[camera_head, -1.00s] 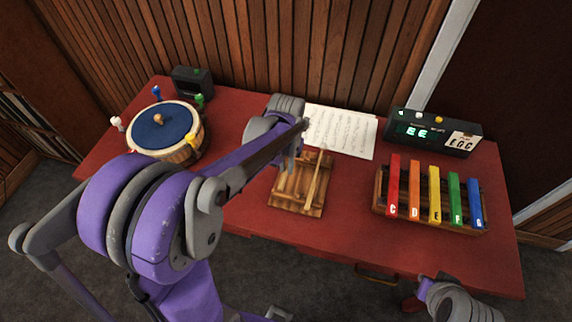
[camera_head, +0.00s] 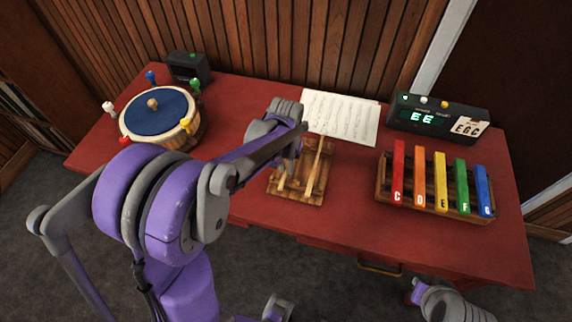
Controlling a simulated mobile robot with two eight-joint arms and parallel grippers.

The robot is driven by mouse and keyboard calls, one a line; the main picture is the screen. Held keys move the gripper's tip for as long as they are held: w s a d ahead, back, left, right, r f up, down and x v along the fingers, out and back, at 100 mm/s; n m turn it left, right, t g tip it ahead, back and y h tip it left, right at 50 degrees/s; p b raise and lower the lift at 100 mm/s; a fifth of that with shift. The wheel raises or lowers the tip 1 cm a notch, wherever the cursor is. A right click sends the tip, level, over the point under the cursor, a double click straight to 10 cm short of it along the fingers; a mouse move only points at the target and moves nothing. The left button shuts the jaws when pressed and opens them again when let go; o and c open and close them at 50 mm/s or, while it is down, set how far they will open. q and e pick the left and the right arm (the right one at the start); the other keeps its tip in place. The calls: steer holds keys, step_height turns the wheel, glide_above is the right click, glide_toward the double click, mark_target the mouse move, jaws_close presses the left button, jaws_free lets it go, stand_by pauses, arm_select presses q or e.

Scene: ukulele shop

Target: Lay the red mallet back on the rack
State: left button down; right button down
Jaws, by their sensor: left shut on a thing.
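The wooden rack (camera_head: 275,191) lies on the red table, left of the chime bars. A pale mallet stick (camera_head: 317,168) lies along its right part. My left gripper (camera_head: 285,176) is over the left part of the rack, partly hidden behind my own forearm and wrist. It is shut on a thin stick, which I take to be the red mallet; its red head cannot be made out. I cannot tell whether this stick touches the rack. Part of my right arm shows at the bottom right edge, but its gripper does not.
Chime bars on a wooden frame (camera_head: 437,208) stand on the right. A digital box (camera_head: 405,104) and sheet music (camera_head: 343,112) are at the back. A round drum with coloured pegs (camera_head: 136,118) and a dark box (camera_head: 190,68) are left. The table (camera_head: 348,212) is bare between rack and chimes.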

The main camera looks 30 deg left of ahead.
arm_select(q)
steer(key=c, duration=0.8)
jaws_free()
steer(key=shift+o, duration=0.2)
step_height(320, 180, up, 11)
steer(key=shift+p, duration=0.45)
steer(key=s+d+f+m+t, duration=0.1)
steer(key=s+d+t, duration=0.1)
steer(key=s, duration=0.5)
steer(key=s+d+f+m+t, duration=0.1)
steer(key=s+d+f+t, duration=0.1)
steer(key=s, duration=0.6)
steer(key=shift+s+d+m+t, duration=0.25)
steer(key=shift+d+t, duration=0.35)
steer(key=shift+d, duration=0.8)
